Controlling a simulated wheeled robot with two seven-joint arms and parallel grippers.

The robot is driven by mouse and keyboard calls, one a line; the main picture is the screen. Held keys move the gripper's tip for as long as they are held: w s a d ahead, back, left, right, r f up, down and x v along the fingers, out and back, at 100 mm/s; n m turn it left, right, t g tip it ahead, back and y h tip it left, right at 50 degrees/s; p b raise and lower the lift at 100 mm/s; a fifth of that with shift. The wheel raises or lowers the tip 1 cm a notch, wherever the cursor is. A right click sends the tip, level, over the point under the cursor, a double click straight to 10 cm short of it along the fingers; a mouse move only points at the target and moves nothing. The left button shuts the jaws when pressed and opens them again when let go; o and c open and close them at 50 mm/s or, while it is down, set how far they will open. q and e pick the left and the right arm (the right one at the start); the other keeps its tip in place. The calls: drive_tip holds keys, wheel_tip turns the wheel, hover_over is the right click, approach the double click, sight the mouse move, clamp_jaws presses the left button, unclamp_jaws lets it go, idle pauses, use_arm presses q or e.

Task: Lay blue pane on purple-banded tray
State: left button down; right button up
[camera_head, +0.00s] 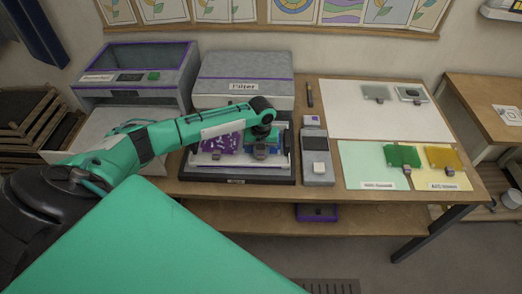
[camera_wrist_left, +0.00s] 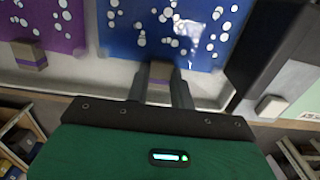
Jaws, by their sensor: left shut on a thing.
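The blue pane (camera_wrist_left: 160,30), speckled with pale dots, lies over the pale tray in the left wrist view. In the head view only a bit of the blue pane (camera_head: 277,133) shows beside my gripper. My left gripper (camera_wrist_left: 160,82) is shut on the blue pane's small grey block with a purple band. It also shows in the head view (camera_head: 262,148), over the right half of the tray (camera_head: 240,166) in front of the fuser. I cannot tell whether the pane touches the tray. My right gripper is not in view.
A purple pane (camera_head: 220,143) lies on the tray's left half. The fuser (camera_head: 245,75) stands behind. A grey device (camera_head: 317,160) stands close on the right. Green (camera_head: 403,156) and yellow panes (camera_head: 444,158) lie farther right. A purple-edged machine (camera_head: 135,75) stands at left.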

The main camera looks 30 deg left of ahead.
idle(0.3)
use_arm(q)
drive_tip(key=shift+f, duration=0.2)
drive_tip(key=c, duration=1.3)
unclamp_jaws()
drive_tip(key=shift+o, duration=0.9)
wheel_tip(320, 180, up, 23)
drive_tip(key=p, duration=0.7)
drive_tip(key=shift+f, duration=0.15)
